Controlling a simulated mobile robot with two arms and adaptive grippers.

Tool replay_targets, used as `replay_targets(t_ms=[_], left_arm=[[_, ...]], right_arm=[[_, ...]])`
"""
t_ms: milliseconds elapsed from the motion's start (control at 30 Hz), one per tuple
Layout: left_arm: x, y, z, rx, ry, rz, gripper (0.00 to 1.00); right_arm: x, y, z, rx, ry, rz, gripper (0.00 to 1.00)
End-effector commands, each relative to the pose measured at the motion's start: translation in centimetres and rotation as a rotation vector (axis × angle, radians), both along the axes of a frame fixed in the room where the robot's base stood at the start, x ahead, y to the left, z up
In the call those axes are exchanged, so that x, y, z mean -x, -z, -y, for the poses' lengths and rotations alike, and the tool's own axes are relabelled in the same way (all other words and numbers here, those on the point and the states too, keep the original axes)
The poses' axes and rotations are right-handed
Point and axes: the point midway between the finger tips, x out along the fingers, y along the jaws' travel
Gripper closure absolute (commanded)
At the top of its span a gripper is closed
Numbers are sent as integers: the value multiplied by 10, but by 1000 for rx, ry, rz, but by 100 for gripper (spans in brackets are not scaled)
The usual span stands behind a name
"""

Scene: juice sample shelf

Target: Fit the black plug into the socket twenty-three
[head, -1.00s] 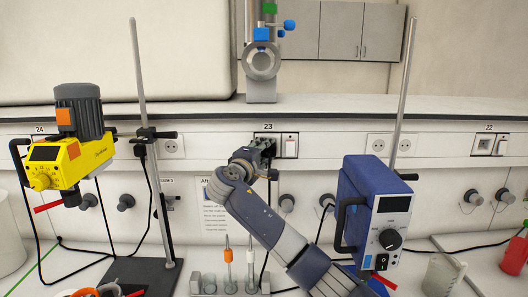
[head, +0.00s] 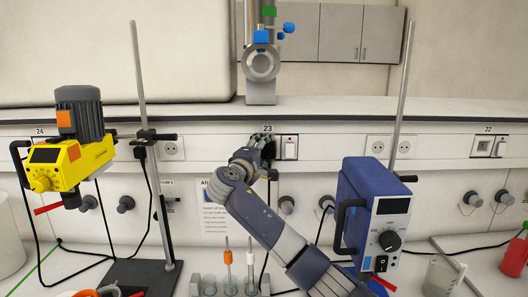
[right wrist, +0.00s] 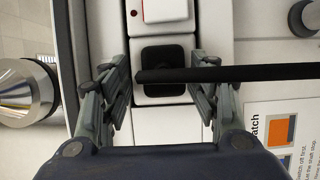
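The black plug (right wrist: 165,54) shows in the right wrist view as a dark squarish shape at the socket face, with its thick black cable (right wrist: 250,73) running right. I cannot tell how deep it sits. Socket twenty-three is under the 23 label on the wall strip, mostly hidden in the head view by my right gripper (head: 262,143). In the right wrist view my right gripper (right wrist: 164,88) is open, its fingers on either side of the plug with small gaps. My left gripper is not in view.
A white switch (head: 290,147) adjoins the socket. A blue stirrer unit (head: 372,215) stands close to the right of my arm. A yellow stirrer (head: 70,160) and a stand rod (head: 140,75) are at left. Tubes in a rack (head: 229,275) stand at the front.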

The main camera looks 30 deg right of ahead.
Motion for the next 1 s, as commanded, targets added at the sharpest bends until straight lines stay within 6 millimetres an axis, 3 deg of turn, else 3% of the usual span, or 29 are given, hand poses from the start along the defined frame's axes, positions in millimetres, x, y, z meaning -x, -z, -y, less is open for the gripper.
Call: replay_targets(t_ms=[267,700,1000], left_arm=[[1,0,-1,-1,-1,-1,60],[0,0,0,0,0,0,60],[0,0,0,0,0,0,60]], right_arm=[[6,4,-11,-3,-2,-5,45],[58,1,-79,-1,-3,0,45],[72,0,-98,0,-1,0,45]])
